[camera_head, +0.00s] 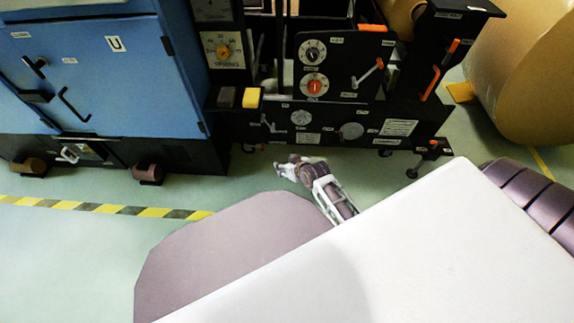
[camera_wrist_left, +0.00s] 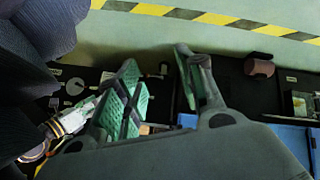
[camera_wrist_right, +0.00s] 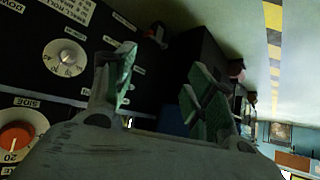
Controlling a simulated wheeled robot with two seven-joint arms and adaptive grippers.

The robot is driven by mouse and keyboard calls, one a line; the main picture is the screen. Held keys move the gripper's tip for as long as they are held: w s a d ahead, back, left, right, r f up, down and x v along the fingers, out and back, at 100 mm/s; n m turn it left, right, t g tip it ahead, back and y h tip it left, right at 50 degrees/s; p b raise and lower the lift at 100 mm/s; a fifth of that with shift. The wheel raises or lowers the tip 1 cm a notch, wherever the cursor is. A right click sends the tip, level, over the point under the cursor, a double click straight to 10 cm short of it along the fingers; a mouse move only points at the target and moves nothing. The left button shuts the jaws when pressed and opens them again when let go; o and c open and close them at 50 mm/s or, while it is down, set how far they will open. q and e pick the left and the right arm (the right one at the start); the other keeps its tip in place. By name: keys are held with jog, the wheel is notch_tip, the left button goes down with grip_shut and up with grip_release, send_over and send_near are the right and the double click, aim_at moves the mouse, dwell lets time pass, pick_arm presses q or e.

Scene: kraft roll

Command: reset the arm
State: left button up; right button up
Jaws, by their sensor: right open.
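My right gripper (camera_head: 287,168) shows small in the head view, in front of the lower part of a black machine. In the right wrist view its green-padded fingers (camera_wrist_right: 159,75) stand apart with nothing between them. Dials on a black panel lie to the left of the fingers there. My left gripper does not show clearly in the head view. In the left wrist view its green-padded fingers (camera_wrist_left: 157,65) are spread apart with nothing between them. Part of my right arm (camera_wrist_left: 72,118) shows left of them.
The black machine (camera_head: 352,112) carries dials, orange-tipped levers and a yellow block (camera_head: 251,98). A blue cabinet (camera_head: 110,75) stands at left. A large brown roll (camera_head: 530,70) stands at right. Yellow-black floor tape (camera_head: 95,207) crosses the open green floor at left.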

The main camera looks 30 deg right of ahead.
dwell(0.7)
pick_arm(q)
jog(key=a+r+g+y, duration=0.3)
jog(key=a+r+y, duration=0.1)
jog(key=a+r, duration=0.6)
jog(key=shift+s+a+y+p, duration=0.15)
jog(key=shift+s+y+p, duration=0.15)
jog(key=shift+p, duration=0.05)
pick_arm(e)
jog(key=s+a+r+g, duration=0.1)
jog(key=s+r+g, duration=0.1)
jog(key=s, duration=0.4)
jog(key=s+a+r+g, duration=0.2)
jog(key=s+r, duration=0.3)
jog(key=s, duration=0.2)
jog(key=s+a+r+n+g, duration=0.1)
jog(key=s+r+g, duration=0.1)
jog(key=s+r, duration=0.2)
jog(key=s, duration=0.3)
jog(key=shift+s+a, duration=0.15)
jog(key=shift+a, duration=0.05)
pick_arm(q)
jog(key=shift+w+f+p, duration=0.25)
jog(key=shift+w+p, duration=0.05)
jog(key=shift+p, duration=0.4)
pick_arm(e)
jog(key=shift+w+f, duration=0.2)
jog(key=shift+w, duration=0.1)
